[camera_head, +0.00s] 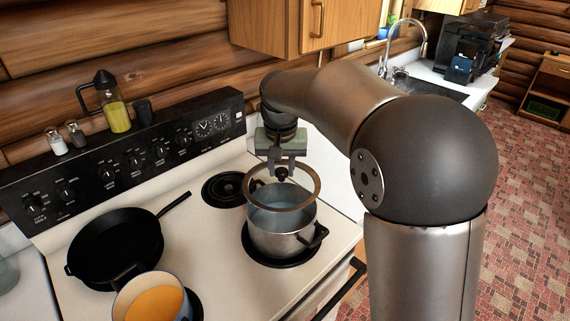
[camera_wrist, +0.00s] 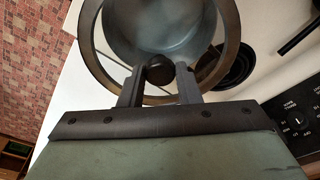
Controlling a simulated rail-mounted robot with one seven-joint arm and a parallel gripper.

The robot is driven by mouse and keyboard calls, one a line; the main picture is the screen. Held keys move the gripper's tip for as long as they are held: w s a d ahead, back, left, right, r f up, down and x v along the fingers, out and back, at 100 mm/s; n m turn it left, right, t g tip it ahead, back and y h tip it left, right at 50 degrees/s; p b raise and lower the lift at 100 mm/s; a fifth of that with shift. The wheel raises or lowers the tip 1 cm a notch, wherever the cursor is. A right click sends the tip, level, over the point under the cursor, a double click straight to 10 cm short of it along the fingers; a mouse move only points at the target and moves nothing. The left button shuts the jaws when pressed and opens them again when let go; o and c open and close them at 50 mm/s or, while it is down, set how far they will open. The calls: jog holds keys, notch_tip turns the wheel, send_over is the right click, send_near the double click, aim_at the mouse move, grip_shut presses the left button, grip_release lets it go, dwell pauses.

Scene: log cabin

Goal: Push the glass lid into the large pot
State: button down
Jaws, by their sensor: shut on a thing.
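The glass lid (camera_head: 314,187) has a brown rim, clear glass and a dark round knob. My gripper (camera_head: 282,171) is shut on the knob and holds the lid over the large pot (camera_head: 283,232). The large pot is a steel pot with dark handles on the front right burner. In the head view the lid looks tilted and covers part of the pot's opening. In the wrist view, my gripper (camera_wrist: 160,76) grips the knob, and the lid's rim (camera_wrist: 88,50) surrounds the view into the pot. I cannot tell whether the rim touches the pot.
A black skillet (camera_head: 112,240) and a pot with orange contents (camera_head: 152,300) stand on the left burners. The back right burner (camera_head: 224,188) is empty. An oil bottle (camera_head: 118,115) and shakers (camera_head: 67,138) stand on the stove's back panel. A wooden cabinet (camera_head: 285,25) hangs above.

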aim_at(281, 181)
jog(key=shift+s+a, duration=0.1)
jog(key=shift+f, duration=0.1)
dwell(0.3)
jog(key=shift+f+b, duration=2.05)
jog(key=shift+f, duration=0.75)
jog(key=shift+f+b, duration=0.6)
jog(key=shift+f, duration=0.4)
jog(key=c, duration=1)
grip_release()
jog(key=shift+o, duration=0.2)
jog(key=shift+r, duration=0.15)
notch_tip(281, 181, up, 17)
jog(key=s, duration=0.2)
jog(key=shift+s+b, duration=0.25)
jog(key=shift+b, duration=0.05)
